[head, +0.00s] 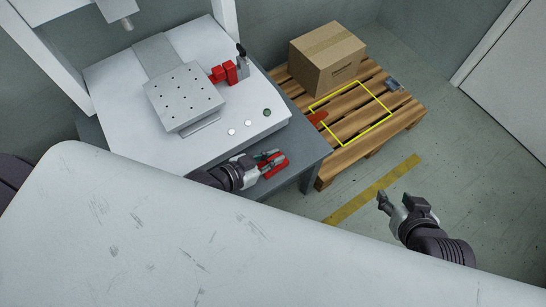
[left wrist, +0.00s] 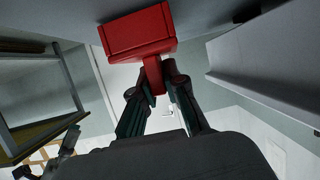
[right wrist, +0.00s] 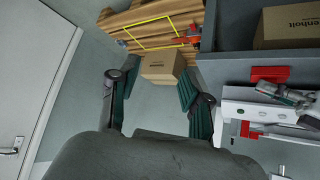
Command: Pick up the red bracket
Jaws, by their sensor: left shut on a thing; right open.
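The red bracket (head: 277,169) is in my left gripper (head: 268,158), by the front edge of the grey machine table in the head view. In the left wrist view, the red bracket (left wrist: 138,32) shows a wide block with a narrower stem. The left fingers (left wrist: 158,88) are shut on that stem. My right gripper (head: 393,203) is open and empty over the floor, to the right of the table. Its spread fingers (right wrist: 155,100) also show in the right wrist view, with nothing between them.
A white machine bed (head: 110,85) carries a holed plate (head: 182,97), a red clamp (head: 223,73) and buttons. A wooden pallet (head: 405,118) to the right holds a cardboard box (head: 327,57), a yellow outlined area (head: 350,112), a red piece (head: 317,117) and a small grey part (head: 393,84).

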